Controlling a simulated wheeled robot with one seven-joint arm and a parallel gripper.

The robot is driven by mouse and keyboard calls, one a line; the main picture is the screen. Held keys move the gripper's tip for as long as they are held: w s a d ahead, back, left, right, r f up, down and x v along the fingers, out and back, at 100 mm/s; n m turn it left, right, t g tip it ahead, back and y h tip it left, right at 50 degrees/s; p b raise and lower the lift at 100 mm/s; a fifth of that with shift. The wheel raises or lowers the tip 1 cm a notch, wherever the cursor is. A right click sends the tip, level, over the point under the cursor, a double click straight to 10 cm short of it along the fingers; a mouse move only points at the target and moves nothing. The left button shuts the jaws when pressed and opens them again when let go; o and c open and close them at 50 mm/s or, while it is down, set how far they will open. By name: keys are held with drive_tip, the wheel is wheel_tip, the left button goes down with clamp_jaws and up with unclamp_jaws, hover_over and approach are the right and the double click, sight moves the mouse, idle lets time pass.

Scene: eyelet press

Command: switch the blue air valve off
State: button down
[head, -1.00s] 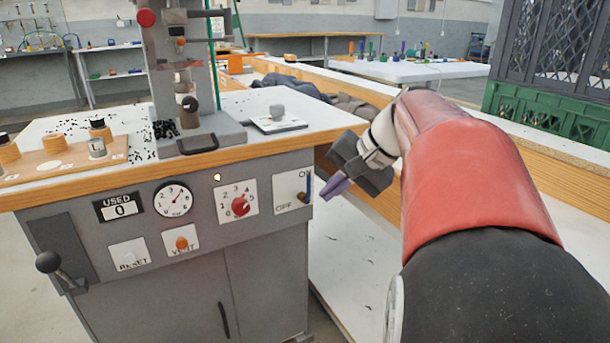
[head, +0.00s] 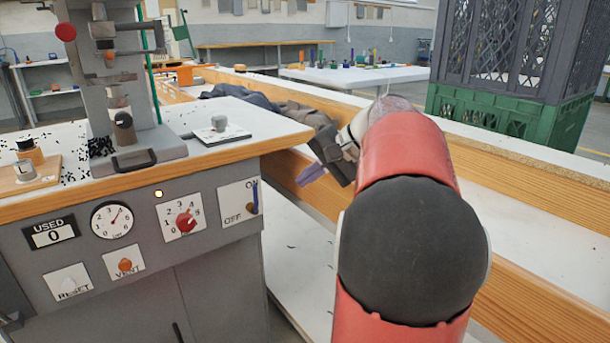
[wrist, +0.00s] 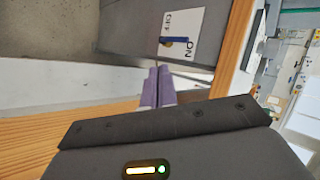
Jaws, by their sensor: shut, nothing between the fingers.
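The blue air valve lever (head: 254,197) is on a white plate (head: 235,206) at the right end of the grey cabinet front. The lever stands upright, with its top by the ON mark; OFF is printed to its left. In the wrist view the lever (wrist: 175,42) and its plate (wrist: 183,30) show beyond the fingertips. My gripper (head: 308,174) is right of the plate in the head view, apart from the lever. Its purple fingers (wrist: 158,84) are shut together and hold nothing.
The same panel has a red dial (head: 185,221), a gauge (head: 112,220), an orange VENT knob (head: 124,265) and a RESET plate (head: 68,283). The press (head: 115,95) stands on the cabinet top. A wooden-edged bench (head: 520,190) with a green crate (head: 500,120) lies right.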

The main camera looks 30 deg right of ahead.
sight(255, 199)
drive_tip(key=w+a+f, duration=0.4)
drive_tip(key=w+a, duration=0.1)
drive_tip(key=w, duration=0.2)
drive_tip(key=shift+w+a+f, duration=0.15)
drive_tip(key=shift+w+f, duration=0.05)
drive_tip(key=shift+f, duration=0.15)
